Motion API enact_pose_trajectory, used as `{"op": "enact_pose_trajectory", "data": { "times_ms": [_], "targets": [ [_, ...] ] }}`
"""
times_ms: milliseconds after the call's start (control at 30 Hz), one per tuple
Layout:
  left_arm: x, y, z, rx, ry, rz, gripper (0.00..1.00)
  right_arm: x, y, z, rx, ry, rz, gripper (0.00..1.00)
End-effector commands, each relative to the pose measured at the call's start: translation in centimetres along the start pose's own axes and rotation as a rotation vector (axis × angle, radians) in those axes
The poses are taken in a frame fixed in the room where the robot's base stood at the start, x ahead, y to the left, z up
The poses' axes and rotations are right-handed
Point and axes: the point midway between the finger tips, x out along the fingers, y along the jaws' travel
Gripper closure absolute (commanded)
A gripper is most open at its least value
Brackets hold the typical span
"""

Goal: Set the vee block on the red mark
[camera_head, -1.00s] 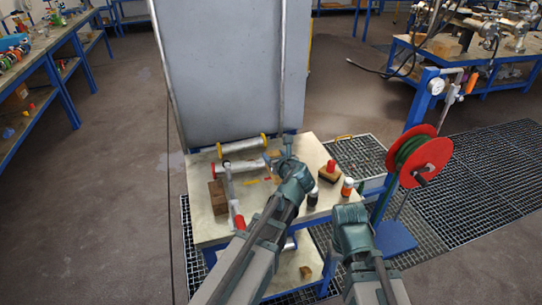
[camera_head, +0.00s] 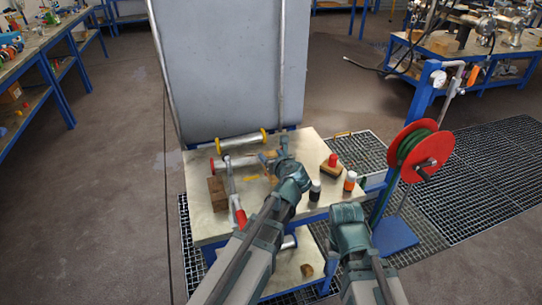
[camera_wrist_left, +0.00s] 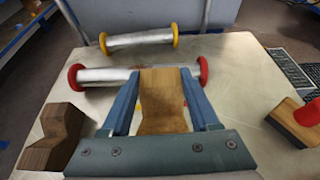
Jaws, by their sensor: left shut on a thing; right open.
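My left gripper (camera_wrist_left: 166,98) is shut on a wooden vee block (camera_wrist_left: 163,100), which sits between its two blue fingers. In the head view, this left gripper (camera_head: 270,160) is over the middle of the table, near the red-ended roller. Whether the block touches the table is unclear.
A second wooden vee block (camera_wrist_left: 52,138) stands at left. Red-ended (camera_head: 238,162) and yellow-ended (camera_head: 242,142) rollers lie behind. A slim grey piece with a red end (camera_head: 239,212) is near the front. A red-topped wooden block (camera_head: 331,165) and small bottles (camera_head: 315,190) stand at right.

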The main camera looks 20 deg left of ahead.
Motion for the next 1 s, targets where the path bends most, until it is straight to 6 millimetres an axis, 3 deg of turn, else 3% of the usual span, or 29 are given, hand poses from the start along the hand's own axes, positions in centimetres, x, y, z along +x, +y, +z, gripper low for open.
{"op": "enact_pose_trajectory", "data": {
  "times_ms": [500,1000],
  "targets": [
    [1.9,0.0,-4.5,0.0,0.0,0.0,1.0,4.8,-0.5,-0.3,0.0,0.0,0.0,0.5],
    [2.0,0.0,-4.9,0.0,0.0,0.0,1.0,5.3,-0.5,-0.3,0.0,0.0,0.0,0.5]
  ]
}}
